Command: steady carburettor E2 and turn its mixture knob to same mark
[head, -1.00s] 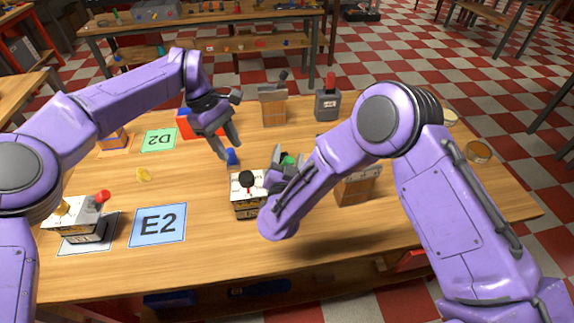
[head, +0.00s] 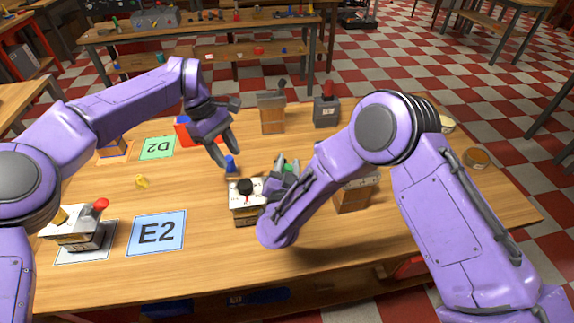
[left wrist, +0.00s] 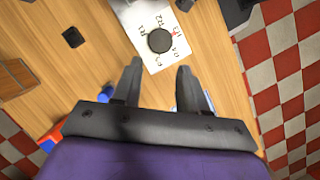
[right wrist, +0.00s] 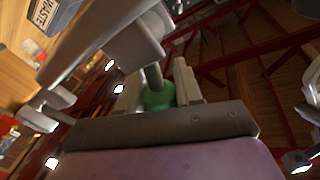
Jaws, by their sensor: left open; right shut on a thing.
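The carburettor (head: 246,212) is a white-topped box standing on the table, right of the blue E2 card (head: 157,232). Its black mixture knob (head: 245,187) has a red mark beside it. In the left wrist view the knob (left wrist: 160,41) sits amid printed marks with a red pointer near one. My left gripper (head: 229,157) is open and empty, above and behind the carburettor, apart from the knob. My right gripper (head: 284,170) is at the carburettor's right side, shut on a green-ended part (right wrist: 157,98). My right arm partly hides that side.
A second box with a red-tipped lever (head: 82,230) stands at the left. A blue piece (head: 230,164) is behind the carburettor, and a yellow piece (head: 142,181) lies near the green D2 card (head: 157,147). A wooden block (head: 352,192) stands to the right. Front centre table is clear.

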